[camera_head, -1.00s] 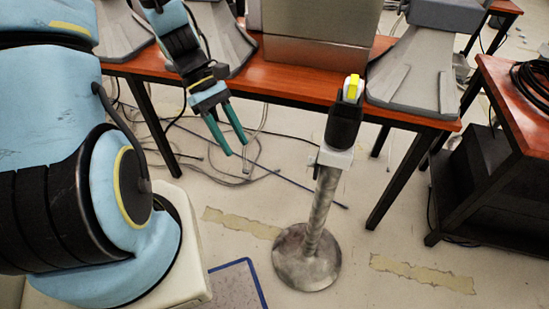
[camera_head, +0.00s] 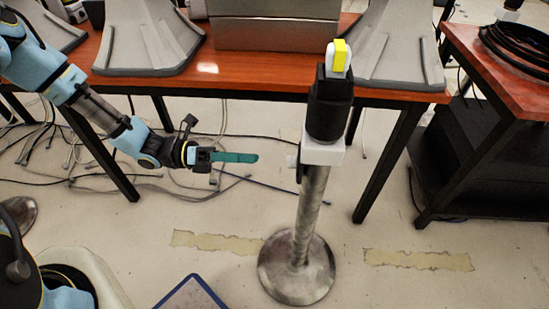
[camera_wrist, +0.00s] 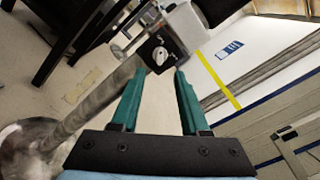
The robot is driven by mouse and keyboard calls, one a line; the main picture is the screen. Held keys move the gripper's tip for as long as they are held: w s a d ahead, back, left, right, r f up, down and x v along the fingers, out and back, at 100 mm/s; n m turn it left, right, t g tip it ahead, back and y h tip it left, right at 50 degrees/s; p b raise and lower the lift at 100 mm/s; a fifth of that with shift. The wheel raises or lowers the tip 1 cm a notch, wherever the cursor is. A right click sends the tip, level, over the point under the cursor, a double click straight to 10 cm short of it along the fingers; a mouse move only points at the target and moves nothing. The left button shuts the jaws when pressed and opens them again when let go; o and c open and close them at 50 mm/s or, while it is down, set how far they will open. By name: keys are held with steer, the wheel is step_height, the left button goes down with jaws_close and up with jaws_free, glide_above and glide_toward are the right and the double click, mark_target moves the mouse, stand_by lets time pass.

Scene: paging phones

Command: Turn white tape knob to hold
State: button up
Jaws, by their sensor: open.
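The small light-coloured knob (camera_wrist: 159,56) sits on a black plate with white markings, on the side of a white box (camera_wrist: 187,28). It points up and slightly left in the wrist view; the markings are too small to read. In the head view the white box (camera_head: 322,152) is fixed on a metal post, with its left side towards my gripper. My gripper (camera_head: 256,157) is level, left of the box and apart from it. In the wrist view its teal fingers (camera_wrist: 160,73) are open and empty, with the knob between and beyond the tips.
A black device (camera_head: 329,105) with a yellow and white top stands above the box. The post has a round metal base (camera_head: 297,283). A red-brown table (camera_head: 255,77) with grey horn-shaped objects is behind. Cables lie on the floor at left. Another table (camera_head: 475,60) stands right.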

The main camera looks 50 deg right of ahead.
mark_target(292, 162)
steer(key=x, duration=0.8)
steer(key=shift+p, duration=0.45)
jaws_close()
